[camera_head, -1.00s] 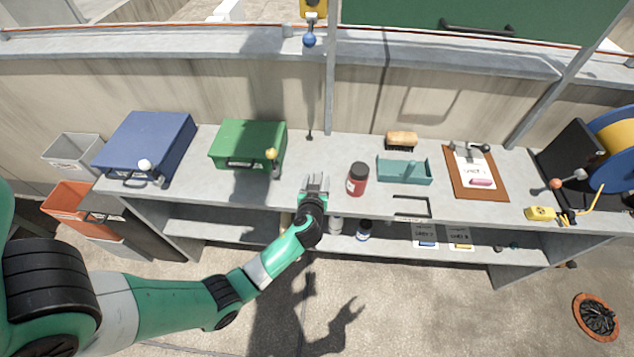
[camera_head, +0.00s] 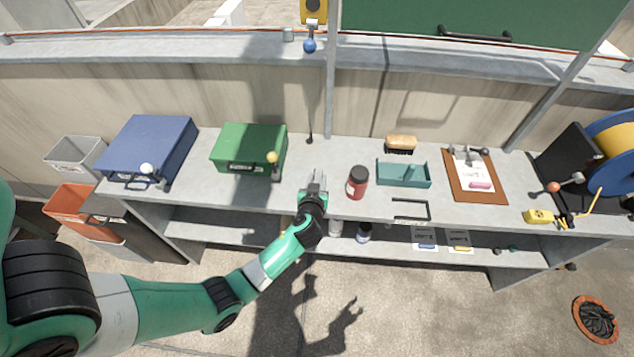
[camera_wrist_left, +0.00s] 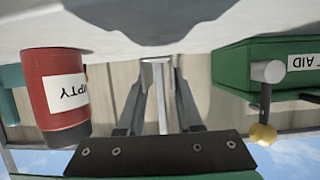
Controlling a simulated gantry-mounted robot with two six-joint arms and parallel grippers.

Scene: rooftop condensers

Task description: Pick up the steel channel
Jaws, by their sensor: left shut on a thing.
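My left gripper (camera_head: 319,177) is over the front part of the grey bench, left of the red jar. It also shows in the left wrist view (camera_wrist_left: 157,92), with its fingers closed in around a narrow, upright pale grey piece (camera_wrist_left: 158,98). This piece looks like the steel channel; its top end is at the bench surface in that upside-down view. In the head view the piece is too small to tell from the fingers. My right gripper is not in view.
The red jar (camera_head: 357,182), labelled EMPTY, stands close on the right. A green first-aid box (camera_head: 240,138) is to the left, with a blue case (camera_head: 150,140) beyond. A teal tray (camera_head: 404,182) and clipboard (camera_head: 462,190) lie further right. The bench (camera_head: 220,192) is bare before the green box.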

